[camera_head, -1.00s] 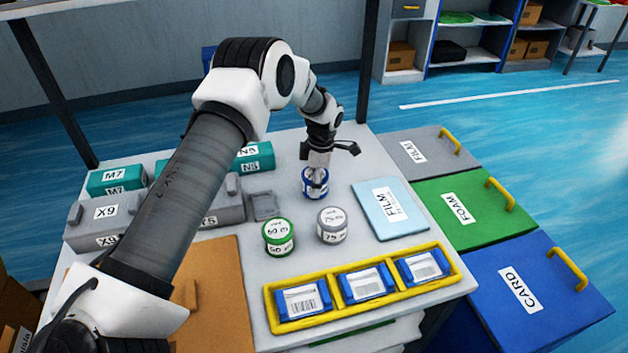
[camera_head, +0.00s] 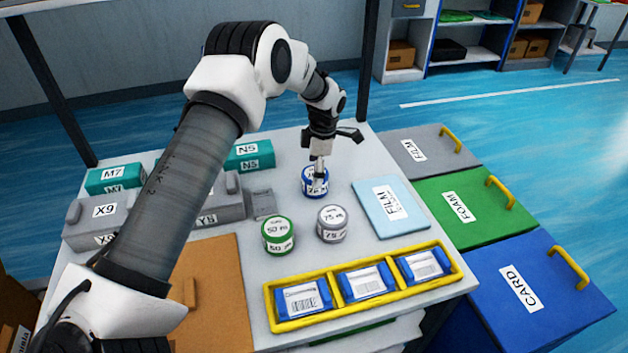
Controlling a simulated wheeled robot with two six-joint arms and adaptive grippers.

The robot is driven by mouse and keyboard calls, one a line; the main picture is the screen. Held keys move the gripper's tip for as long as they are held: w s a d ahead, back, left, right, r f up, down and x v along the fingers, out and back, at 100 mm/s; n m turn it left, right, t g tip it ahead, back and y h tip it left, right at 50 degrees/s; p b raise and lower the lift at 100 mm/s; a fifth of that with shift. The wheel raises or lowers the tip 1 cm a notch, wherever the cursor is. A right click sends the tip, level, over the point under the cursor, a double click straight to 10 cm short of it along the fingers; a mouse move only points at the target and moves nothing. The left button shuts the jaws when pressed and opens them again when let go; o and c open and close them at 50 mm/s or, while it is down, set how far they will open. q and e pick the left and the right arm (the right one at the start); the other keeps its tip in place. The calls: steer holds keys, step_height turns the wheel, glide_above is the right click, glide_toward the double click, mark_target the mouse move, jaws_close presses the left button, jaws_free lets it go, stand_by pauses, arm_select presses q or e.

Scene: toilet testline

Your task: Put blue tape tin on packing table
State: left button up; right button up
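The blue tape tin (camera_head: 314,187) stands upright on the white tabletop (camera_head: 285,212), behind the green and grey tins. My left gripper (camera_head: 318,175) points down at it, with its fingertips at or just above the lid and hiding part of the top. I cannot tell whether the fingers touch the tin, or how far apart they are. My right gripper is not in view.
A green tin (camera_head: 279,235) and a grey tin (camera_head: 332,224) stand close in front. A yellow tray (camera_head: 400,293) holds blue packs, and a light blue film folder (camera_head: 391,208) lies to the right. Lidded bins labelled FILM, FOAM and CARD (camera_head: 540,295) flank the table's right side.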

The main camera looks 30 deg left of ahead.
arm_select(q)
steer(key=r, duration=0.8)
steer(key=shift+w+d+r+b, duration=0.3)
steer(key=shift+d+r+b, duration=0.05)
steer(key=shift+d+b, duration=0.05)
stand_by(0.5)
